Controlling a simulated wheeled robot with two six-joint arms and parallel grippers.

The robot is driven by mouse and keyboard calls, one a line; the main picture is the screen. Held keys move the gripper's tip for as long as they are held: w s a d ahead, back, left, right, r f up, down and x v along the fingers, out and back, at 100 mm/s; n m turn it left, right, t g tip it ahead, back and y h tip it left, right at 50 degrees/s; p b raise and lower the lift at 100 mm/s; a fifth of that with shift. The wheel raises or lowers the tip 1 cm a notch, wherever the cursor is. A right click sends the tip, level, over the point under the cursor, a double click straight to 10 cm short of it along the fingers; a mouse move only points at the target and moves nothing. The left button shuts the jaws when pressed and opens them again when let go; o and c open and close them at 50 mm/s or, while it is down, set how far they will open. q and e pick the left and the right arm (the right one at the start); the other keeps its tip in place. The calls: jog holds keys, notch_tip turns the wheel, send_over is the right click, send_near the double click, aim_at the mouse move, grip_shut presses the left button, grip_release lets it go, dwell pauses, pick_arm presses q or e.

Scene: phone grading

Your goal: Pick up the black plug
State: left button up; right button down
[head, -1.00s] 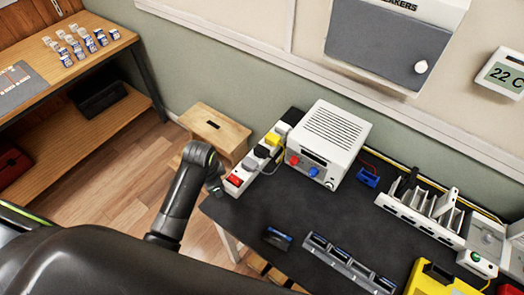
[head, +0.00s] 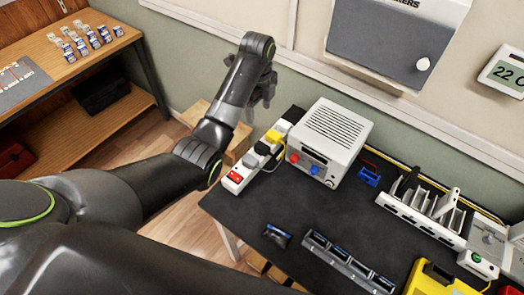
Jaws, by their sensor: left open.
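A white power strip (head: 230,186) with a red switch lies along the left edge of the dark bench. A black plug (head: 293,115) sits at its far end. My left gripper (head: 266,101) is open and empty, raised to the left of the strip's far end and apart from the plugs in the picture. Its fingers are partly hidden behind its own wrist. My right gripper is out of view.
A white power supply (head: 332,137) with red and blue knobs stands close to the strip's right. A wooden stool (head: 203,108) is behind my left arm. A slotted black rack (head: 345,262) and a white holder (head: 420,219) are on the bench.

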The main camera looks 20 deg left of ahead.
pick_arm(q)
notch_tip(320, 180, down, 4)
jog(key=b, duration=0.3)
send_over(261, 146)
jog(key=f, duration=0.4)
jog(key=a+f+p, duration=0.1)
jog(key=f, duration=0.1)
jog(key=shift+w+f, duration=0.1)
jog(key=shift+w, duration=0.3)
jog(key=f, duration=0.3)
jog(key=d+f+p, duration=0.1)
jog(key=shift+s+f, duration=0.15)
jog(key=shift+s, duration=0.15)
jog(key=shift+f, duration=0.75)
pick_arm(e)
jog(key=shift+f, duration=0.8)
pick_arm(q)
jog(key=c, duration=1.2)
